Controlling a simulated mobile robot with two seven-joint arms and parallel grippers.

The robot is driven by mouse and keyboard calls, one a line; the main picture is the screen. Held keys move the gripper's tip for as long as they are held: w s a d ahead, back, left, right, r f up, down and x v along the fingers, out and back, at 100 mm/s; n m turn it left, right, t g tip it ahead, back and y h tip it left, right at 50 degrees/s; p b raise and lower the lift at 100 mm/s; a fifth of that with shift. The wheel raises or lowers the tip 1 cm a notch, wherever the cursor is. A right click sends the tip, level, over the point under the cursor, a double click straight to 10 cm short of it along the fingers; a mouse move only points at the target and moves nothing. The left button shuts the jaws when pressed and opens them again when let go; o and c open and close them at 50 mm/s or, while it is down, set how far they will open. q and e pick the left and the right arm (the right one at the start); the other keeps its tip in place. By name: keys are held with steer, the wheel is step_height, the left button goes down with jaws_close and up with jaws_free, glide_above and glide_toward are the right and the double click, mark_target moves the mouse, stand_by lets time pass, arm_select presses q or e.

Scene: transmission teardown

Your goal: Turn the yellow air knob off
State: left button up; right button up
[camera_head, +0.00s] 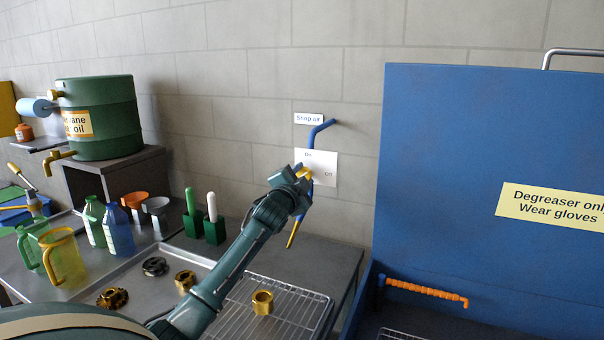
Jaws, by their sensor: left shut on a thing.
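The yellow air knob (304,173) is on the blue shop air pipe (316,133), in front of a white plate (327,167) marked "On" at the top and "Off" at the right. My left gripper (301,180) reaches up to the plate and is shut on the yellow knob. The gripper hides most of the knob, so I cannot tell its exact angle. A "Shop air" label (308,118) is on the wall above. My right gripper is not in view.
A blue degreaser cabinet (440,150) stands close on the right. Below my arm are a wire rack (290,308) with a brass ring (263,302) and a tray with metal parts. Bottles, jugs and a green oil drum (112,117) stand at the left.

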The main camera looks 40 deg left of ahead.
arm_select(q)
steer(key=m+p, duration=0.1)
steer(key=m, duration=0.4)
steer(key=shift+a+h, duration=0.1)
steer(key=shift+h, duration=0.2)
steer(key=shift+m+t+h+p, duration=0.3)
steer(key=shift+m+p, duration=0.25)
steer(key=shift+m, duration=1.45)
steer(key=o, duration=1)
steer(key=shift+b+v, duration=1.35)
steer(key=shift+v, duration=5.3)
steer(key=shift+f, duration=0.1)
